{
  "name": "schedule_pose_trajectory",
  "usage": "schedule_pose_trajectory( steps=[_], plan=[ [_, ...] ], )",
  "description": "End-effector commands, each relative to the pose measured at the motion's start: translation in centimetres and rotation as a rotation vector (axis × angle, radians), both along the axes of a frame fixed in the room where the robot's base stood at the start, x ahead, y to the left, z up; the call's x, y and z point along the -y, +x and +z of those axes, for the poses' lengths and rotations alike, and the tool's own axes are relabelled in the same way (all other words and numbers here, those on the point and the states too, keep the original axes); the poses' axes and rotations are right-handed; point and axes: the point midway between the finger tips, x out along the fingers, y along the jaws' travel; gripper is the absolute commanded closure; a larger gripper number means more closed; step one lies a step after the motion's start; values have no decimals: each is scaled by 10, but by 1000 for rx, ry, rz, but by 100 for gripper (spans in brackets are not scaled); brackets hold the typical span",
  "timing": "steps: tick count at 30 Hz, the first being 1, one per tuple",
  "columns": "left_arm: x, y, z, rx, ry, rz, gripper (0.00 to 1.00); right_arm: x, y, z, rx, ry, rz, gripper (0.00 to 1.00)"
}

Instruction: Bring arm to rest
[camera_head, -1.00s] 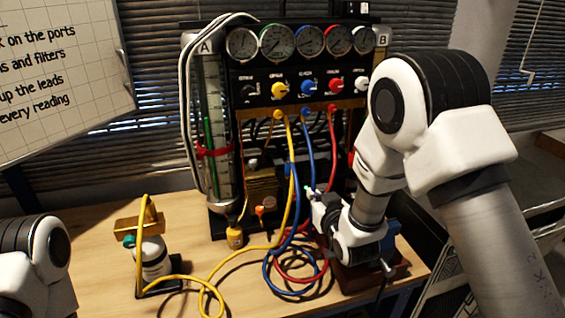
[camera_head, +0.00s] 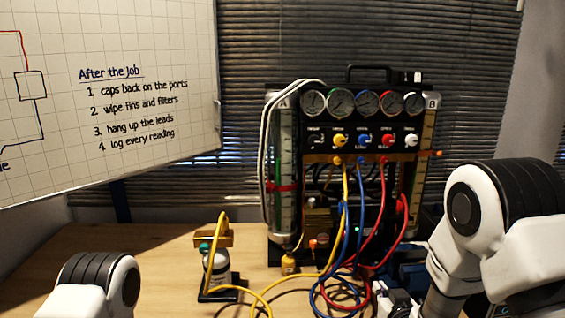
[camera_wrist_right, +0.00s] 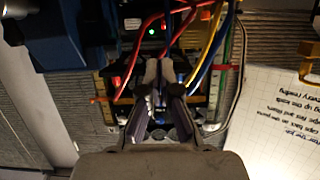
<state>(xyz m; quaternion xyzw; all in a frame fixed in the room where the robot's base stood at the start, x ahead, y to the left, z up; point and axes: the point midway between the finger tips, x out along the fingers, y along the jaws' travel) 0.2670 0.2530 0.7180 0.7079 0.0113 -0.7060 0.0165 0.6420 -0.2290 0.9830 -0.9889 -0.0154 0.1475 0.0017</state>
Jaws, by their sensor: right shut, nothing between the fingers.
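My right arm (camera_head: 465,215) comes in at the lower right of the head view, bent, in front of the bench's right end. Its wrist is low by the right side of the gauge rig (camera_head: 330,129), and its fingertips are hard to make out there. In the right wrist view my right gripper (camera_wrist_right: 158,68) is shut and empty, with red hoses (camera_wrist_right: 150,28) beyond its fingertips. I cannot tell whether it touches them. Of my left arm only a rounded white and black link (camera_head: 98,285) shows at the lower left; its gripper is out of view.
Yellow, blue and red hoses (camera_head: 343,205) hang from the rig and loop onto the wooden bench (camera_head: 140,255). A whiteboard (camera_head: 120,150) hangs at the left. The bench between whiteboard and bottle is clear.

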Motion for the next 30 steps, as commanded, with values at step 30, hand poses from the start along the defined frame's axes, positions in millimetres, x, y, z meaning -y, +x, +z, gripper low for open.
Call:
schedule_pose_trajectory(
  steps=[30],
  plan=[
    [0,0,0,0,0,0,30,24,-377,-265,-1280,5,-50,100]
  ],
)
